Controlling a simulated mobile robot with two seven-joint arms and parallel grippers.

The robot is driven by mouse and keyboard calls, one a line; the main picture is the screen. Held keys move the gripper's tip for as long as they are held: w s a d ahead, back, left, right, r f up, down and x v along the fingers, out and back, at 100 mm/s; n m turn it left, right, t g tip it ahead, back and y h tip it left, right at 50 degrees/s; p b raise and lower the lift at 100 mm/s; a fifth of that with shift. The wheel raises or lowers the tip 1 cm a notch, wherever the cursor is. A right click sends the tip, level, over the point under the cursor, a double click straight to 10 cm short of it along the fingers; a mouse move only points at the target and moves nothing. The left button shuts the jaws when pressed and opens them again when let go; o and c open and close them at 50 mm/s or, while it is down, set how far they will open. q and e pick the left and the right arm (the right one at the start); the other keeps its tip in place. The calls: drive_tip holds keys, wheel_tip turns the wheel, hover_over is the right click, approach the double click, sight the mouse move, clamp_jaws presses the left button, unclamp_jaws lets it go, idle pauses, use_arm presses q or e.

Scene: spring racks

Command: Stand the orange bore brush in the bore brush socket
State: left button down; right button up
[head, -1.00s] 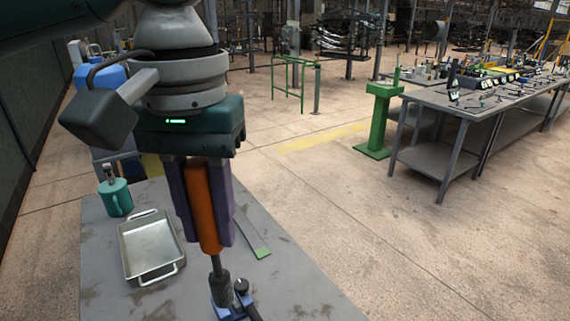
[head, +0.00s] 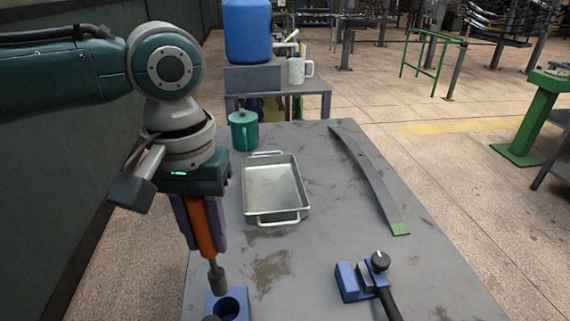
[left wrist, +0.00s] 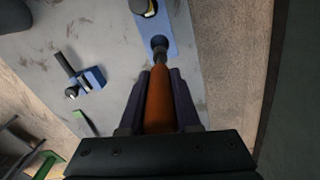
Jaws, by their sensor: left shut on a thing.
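My left gripper (head: 203,246) is shut on the orange bore brush (head: 206,232), which hangs roughly upright with its dark grey end pointing down. A blue block (head: 241,296) with a round dark hole lies below it at the bottom edge of the head view. The brush's lower end is just above the back of this block. In the left wrist view, the orange handle (left wrist: 159,101) is between the fingers (left wrist: 159,78), and its dark tip overlaps one hole of the blue block (left wrist: 174,36). I cannot tell whether the tip has entered the hole. My right gripper is not in view.
A long leaf strip (head: 368,175) with green ends lies at the right. A blue clamp-like tool (head: 350,285) sits at the front right. The middle of the table is clear.

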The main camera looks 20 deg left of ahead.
sight(215, 272)
use_arm(q)
drive_tip(key=shift+r+p, duration=0.2)
drive_tip(key=shift+p, duration=0.45)
drive_tip(key=shift+f+b, duration=1.4)
drive_tip(key=shift+f, duration=1.2)
drive_tip(key=shift+d+p, duration=0.1)
drive_tip(key=shift+p, duration=0.25)
drive_tip(key=shift+f, duration=0.25)
drive_tip(key=shift+f+b, duration=1.2)
drive_tip(key=shift+f, duration=0.65)
